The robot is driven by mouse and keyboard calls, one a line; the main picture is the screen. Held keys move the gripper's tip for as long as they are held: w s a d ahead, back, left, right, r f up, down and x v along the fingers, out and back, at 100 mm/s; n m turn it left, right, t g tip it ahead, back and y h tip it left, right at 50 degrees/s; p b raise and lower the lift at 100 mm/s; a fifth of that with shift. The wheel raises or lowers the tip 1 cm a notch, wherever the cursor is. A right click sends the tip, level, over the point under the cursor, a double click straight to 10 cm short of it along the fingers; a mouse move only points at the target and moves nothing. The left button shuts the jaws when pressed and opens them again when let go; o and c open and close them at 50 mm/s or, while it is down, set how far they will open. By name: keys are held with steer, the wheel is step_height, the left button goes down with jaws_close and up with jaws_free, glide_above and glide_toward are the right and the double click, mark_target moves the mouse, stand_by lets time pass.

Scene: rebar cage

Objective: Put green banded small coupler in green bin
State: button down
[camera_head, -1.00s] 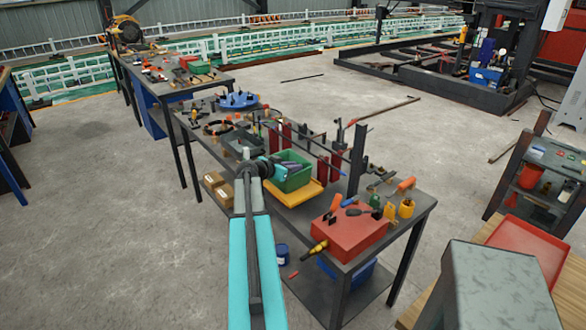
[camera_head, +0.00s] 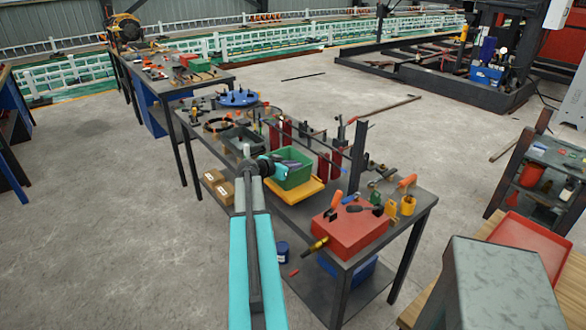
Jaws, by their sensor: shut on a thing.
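The green bin (camera_head: 299,179) stands on a yellow tray (camera_head: 305,194) near the middle of the long workbench. My gripper (camera_head: 301,164) reaches from the left to above the bin's opening, seen end-on and small. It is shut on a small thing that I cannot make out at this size. The green banded coupler is not clearly visible anywhere. The inside of the bin is partly hidden by my gripper and wrist.
A red box (camera_head: 351,231) with tools on it stands at the bench's near end. Red cylinders (camera_head: 321,171) and a dark upright post (camera_head: 358,158) stand behind the bin. A dark grey tray (camera_head: 238,138) lies to its left. Cardboard boxes (camera_head: 217,186) sit on the lower shelf.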

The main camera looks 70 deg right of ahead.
steer(key=shift+s+a+f+b, duration=0.1)
steer(key=shift+a+f+b, duration=0.05)
steer(key=shift+f+b, duration=0.35)
steer(key=c, duration=2)
jaws_free()
steer(key=shift+r+p, duration=0.35)
steer(key=shift+p, duration=0.4)
steer(key=shift+r+p, duration=0.3)
steer(key=shift+p, duration=0.2)
steer(key=shift+w+a, duration=0.1)
steer(key=shift+w, duration=0.15)
steer(key=b+v, duration=0.4)
steer(key=v, duration=0.7)
steer(key=shift+a+r, duration=0.15)
steer(key=shift+r, duration=0.15)
